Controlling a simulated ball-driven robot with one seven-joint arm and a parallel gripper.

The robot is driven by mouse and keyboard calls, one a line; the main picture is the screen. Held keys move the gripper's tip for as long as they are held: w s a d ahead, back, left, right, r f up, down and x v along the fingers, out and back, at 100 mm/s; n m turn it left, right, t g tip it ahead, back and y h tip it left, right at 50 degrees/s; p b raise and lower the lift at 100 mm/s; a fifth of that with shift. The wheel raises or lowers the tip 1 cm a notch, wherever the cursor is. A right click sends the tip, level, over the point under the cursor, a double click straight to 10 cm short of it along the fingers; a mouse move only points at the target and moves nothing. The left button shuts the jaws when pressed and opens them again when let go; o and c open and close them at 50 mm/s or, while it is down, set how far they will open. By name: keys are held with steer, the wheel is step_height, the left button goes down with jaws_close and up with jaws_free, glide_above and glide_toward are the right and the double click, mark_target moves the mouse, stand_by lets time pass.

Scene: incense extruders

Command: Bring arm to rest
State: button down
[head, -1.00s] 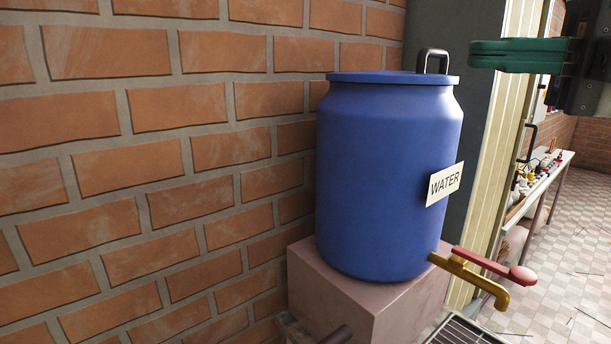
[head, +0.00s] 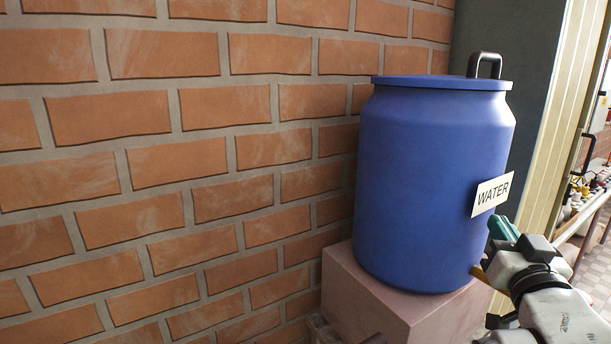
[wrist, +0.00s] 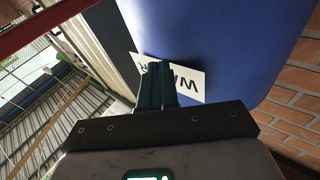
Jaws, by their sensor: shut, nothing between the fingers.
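My gripper (head: 503,229) is at the lower right of the head view, its green fingers beside the lower right of the blue water barrel. In the wrist view the green fingers (wrist: 157,86) are shut together with nothing between them. They overlap the white WATER label (wrist: 186,82) in that view; I cannot tell whether they touch it. The blue barrel (head: 430,170) stands upright on a pink stone block (head: 385,300). My arm hides most of the barrel's tap (head: 478,272).
A brick wall (head: 190,160) fills the left and runs behind the barrel. A cream door frame (head: 570,110) stands at the right. Beyond it a shelf (head: 590,215) holds several small items. The tiled floor shows only in small part at the right.

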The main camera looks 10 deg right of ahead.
steer(key=s+a+f+n+g+y, duration=0.1)
steer(key=s+a+f+g+y, duration=0.15)
steer(key=f, duration=0.65)
steer(key=s+a+f+g+y, duration=0.15)
steer(key=a+f, duration=0.25)
steer(key=f, duration=0.4)
steer(key=s+a+f+n+g+y, duration=0.1)
steer(key=s+a+f+n+g, duration=0.15)
steer(key=s+f, duration=0.4)
steer(key=s+a+f+n+g+y, duration=0.1)
steer(key=s+a+f+g, duration=0.3)
steer(key=f, duration=0.5)
steer(key=s+f+g, duration=0.3)
steer(key=s+f, duration=0.1)
steer(key=s, duration=0.4)
steer(key=s+f+g, duration=0.4)
steer(key=s+f, duration=0.1)
steer(key=s, duration=0.3)
steer(key=shift+s+d+f+y, duration=0.2)
steer(key=shift+f+y, duration=0.05)
steer(key=shift+y, duration=0.15)
